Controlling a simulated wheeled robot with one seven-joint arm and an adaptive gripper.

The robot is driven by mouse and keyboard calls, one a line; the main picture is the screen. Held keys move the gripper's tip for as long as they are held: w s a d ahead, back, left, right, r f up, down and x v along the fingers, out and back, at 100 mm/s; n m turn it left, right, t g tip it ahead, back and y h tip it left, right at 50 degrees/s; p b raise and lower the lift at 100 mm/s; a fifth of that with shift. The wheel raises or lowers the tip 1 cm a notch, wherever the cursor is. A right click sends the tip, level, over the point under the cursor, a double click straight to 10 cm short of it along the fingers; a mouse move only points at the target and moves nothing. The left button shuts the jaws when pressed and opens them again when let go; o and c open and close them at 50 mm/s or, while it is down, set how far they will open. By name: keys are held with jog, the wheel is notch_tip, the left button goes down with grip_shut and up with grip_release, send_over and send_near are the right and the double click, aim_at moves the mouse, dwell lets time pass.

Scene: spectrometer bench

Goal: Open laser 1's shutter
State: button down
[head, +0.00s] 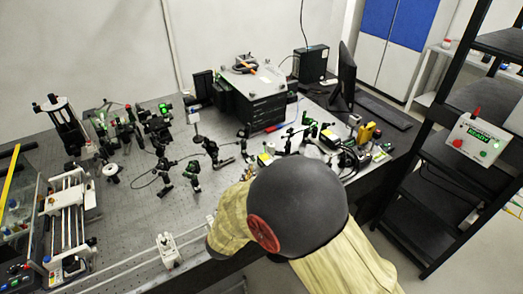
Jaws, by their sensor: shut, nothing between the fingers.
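I cannot tell which device on the optical bench (120,205) is laser 1, and no shutter can be made out clearly. A group of small dark optics with green parts (160,128) stands at the back left of the bench. Another cluster of small parts (310,130) stands at the right, partly behind my arm. My arm's dark joint and yellowish links cover the front right of the bench. My gripper is not visible; the arm hides the area beyond it.
A large black box (262,108) and a monitor (344,75) stand at the back. A control box with a green display (478,138) hangs on the black shelf rack (415,200). The bench's middle left has bare room.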

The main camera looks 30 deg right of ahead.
jog(key=b+x, duration=0.2)
jog(key=x, duration=1.2)
jog(key=shift+d, duration=0.1)
jog(key=shift+d+r+p, duration=0.1)
jog(key=shift+d+p, duration=0.05)
jog(key=shift+p, duration=0.2)
